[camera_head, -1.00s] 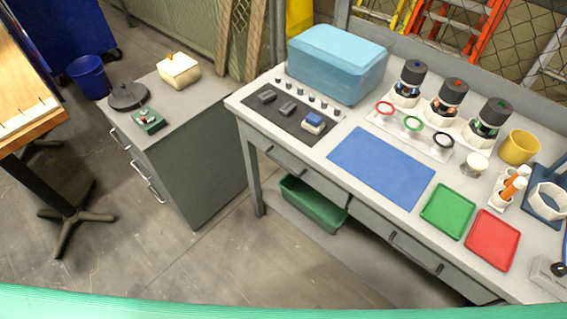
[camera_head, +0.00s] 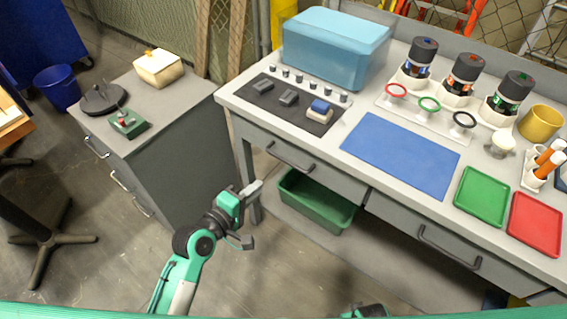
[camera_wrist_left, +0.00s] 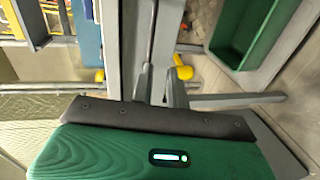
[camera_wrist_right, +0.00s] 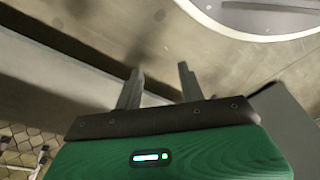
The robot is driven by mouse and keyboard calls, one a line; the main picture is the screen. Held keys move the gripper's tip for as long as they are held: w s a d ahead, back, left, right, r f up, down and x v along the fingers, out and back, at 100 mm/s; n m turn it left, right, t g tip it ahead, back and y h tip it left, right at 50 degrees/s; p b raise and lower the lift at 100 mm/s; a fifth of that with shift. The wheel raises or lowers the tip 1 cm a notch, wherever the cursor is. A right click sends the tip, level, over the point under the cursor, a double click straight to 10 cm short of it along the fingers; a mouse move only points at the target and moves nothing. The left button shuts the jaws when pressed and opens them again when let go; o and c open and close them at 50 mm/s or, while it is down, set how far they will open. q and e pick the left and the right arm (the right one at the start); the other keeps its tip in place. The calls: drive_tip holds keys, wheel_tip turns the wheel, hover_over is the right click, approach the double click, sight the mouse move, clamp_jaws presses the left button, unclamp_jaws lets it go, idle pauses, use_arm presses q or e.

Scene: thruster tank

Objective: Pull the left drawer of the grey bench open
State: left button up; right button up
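The grey bench (camera_head: 236,100) stands at the right in the head view. Its left drawer (camera_head: 330,182) looks closed, its front in line with the bench, with a dark bar handle (camera_head: 290,159). My left gripper (camera_head: 252,216) is open and empty, in front of the bench's left leg, lower left of the handle and apart from it in the picture. Its spread fingers also show in the left wrist view (camera_wrist_left: 160,86). My right gripper is open and empty in the right wrist view (camera_wrist_right: 160,90). Only a bit of the right arm shows at the head view's bottom edge.
A green bin (camera_head: 315,205) sits under the bench. A second drawer handle (camera_head: 448,250) is to the right. A grey cabinet (camera_head: 180,150) with its own handles stands left of the bench. A stool base (camera_head: 50,238) is at far left. Floor between is clear.

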sight(286, 160)
use_arm(q)
drive_tip(key=x, duration=0.4)
drive_tip(key=r+x, duration=0.1)
drive_tip(key=x, duration=0.4)
drive_tip(key=r+x, duration=0.1)
drive_tip(key=x, duration=0.3)
drive_tip(key=shift+w+d+f, duration=0.1)
drive_tip(key=shift+w+d, duration=0.1)
drive_tip(key=shift+d, duration=0.3)
drive_tip(key=shift+c, duration=0.4)
clamp_jaws()
